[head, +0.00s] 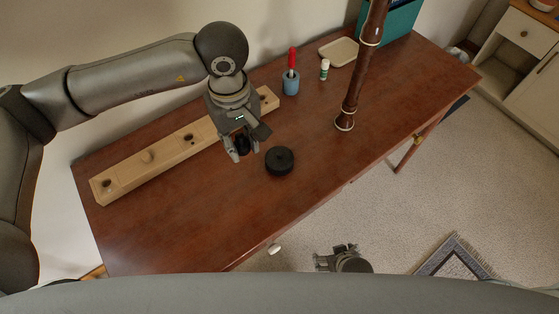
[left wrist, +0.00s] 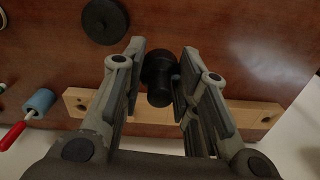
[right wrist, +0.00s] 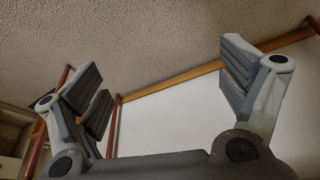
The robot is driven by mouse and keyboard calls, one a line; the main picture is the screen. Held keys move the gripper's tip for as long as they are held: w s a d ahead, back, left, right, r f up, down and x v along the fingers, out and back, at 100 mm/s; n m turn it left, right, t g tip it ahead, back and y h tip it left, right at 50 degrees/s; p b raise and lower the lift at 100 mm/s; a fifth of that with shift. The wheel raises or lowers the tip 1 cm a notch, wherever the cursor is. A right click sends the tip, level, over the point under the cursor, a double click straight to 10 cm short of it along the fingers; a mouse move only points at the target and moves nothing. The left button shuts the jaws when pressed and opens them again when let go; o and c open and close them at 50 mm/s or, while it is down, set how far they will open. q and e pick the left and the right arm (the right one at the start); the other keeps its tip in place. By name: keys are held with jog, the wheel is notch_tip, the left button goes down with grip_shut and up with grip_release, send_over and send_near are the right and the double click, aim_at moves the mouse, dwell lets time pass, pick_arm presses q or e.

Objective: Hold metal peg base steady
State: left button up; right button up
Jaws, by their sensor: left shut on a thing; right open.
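My left gripper (head: 238,150) is shut on a small black stepped peg piece (head: 243,143) above the table, just in front of the wooden block. In the left wrist view the peg piece (left wrist: 159,78) sits between the fingers (left wrist: 160,75); whether it touches the table I cannot tell. A round black disc-shaped piece (head: 279,161) lies on the table just right of the left gripper; it also shows in the left wrist view (left wrist: 104,21). My right gripper (head: 340,256) is open and empty, out beyond the table's front edge; its spread fingers show in the right wrist view (right wrist: 160,85).
A long pale wooden block with holes (head: 168,155) lies along the table's back. The front table is clear.

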jog(key=w+a+r+m+t+b, duration=0.1)
jog(key=w+r+t, duration=0.15)
jog(key=r, duration=1.05)
jog(key=w+a+r+t+b, duration=0.1)
jog(key=w+r, duration=0.2)
jog(key=r, duration=0.9)
jog(key=w+a+r+t, duration=0.1)
jog(key=a, duration=0.1)
jog(key=w+a+r+t+y, duration=0.1)
jog(key=a, duration=0.1)
jog(key=w+a+r+t, duration=0.1)
jog(key=a, duration=0.1)
jog(key=shift+w+r+n, duration=0.15)
jog(key=shift+r+n, duration=0.15)
jog(key=shift+r, duration=0.05)
jog(key=t+y, duration=0.2)
send_near(280, 156)
jog(key=shift+s+d+f+n, duration=0.2)
jog(key=shift+s+d+n, duration=0.2)
jog(key=shift+s+d, duration=0.3)
jog(key=shift+a+r, duration=0.3)
jog(key=shift+a, duration=0.1)
pick_arm(q)
jog(key=w+d+f+n, duration=0.3)
jog(key=w+d+n, duration=0.2)
jog(key=d+n, duration=0.1)
jog(key=shift+d+n, duration=0.3)
jog(key=shift+d, duration=0.6)
